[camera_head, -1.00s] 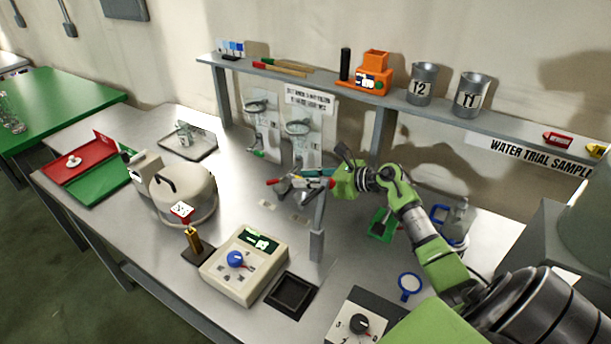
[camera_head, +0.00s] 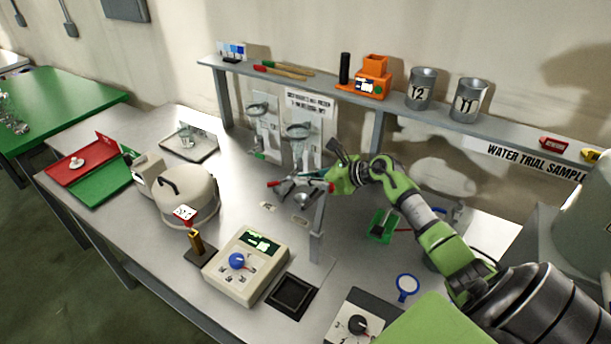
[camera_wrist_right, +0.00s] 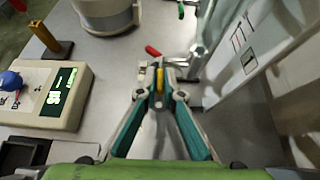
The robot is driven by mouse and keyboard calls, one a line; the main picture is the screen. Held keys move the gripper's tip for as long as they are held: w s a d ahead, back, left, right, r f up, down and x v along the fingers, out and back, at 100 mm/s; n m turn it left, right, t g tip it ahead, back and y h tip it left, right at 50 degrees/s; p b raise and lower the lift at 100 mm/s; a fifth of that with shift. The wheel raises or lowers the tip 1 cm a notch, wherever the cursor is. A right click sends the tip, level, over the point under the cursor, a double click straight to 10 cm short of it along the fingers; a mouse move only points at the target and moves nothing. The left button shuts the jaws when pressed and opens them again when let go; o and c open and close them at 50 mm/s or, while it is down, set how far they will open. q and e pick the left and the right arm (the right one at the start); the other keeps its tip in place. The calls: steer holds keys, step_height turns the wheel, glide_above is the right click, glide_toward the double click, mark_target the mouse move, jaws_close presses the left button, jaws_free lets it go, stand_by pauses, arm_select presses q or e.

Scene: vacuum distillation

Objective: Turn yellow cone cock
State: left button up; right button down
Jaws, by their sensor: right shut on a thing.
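A small yellow cock (camera_wrist_right: 159,80) shows between the fingertips of my right gripper (camera_wrist_right: 158,95) in the right wrist view. The teal-padded fingers converge and are shut on it. In the head view my right gripper (camera_head: 292,187) reaches in from the right to the metal fittings at mid-table; the yellow part is too small to make out there. A red handle (camera_wrist_right: 152,51) lies just beyond the fingertips in the wrist view, apart from them. My left gripper is not in view.
A white panel with glass fittings (camera_head: 301,150) stands behind the gripper. A grey lidded pot (camera_head: 186,195) and a beige device with a blue knob (camera_head: 247,266) stand left and in front. A shelf (camera_head: 395,107) with cans (camera_head: 420,88) runs along the back.

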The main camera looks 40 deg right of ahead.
steer(key=r+g+p, duration=0.1)
steer(key=p, duration=0.1)
steer(key=r+g+h+p, duration=0.1)
steer(key=shift+w+g+p, duration=0.35)
steer(key=shift+w+g, duration=0.05)
steer(key=shift+w+a+r+g+h+p, duration=0.2)
steer(key=shift+g+h, duration=0.1)
steer(key=shift+g, duration=0.3)
steer(key=shift+w+a+r+g+h+p, duration=0.15)
steer(key=shift+g+h, duration=0.15)
steer(key=shift+g, duration=0.3)
steer(key=shift+d+f, duration=0.1)
steer(key=shift+f, duration=0.05)
steer(key=c, duration=2.2)
jaws_free()
steer(key=v, duration=1.2)
steer(key=shift+w, duration=0.1)
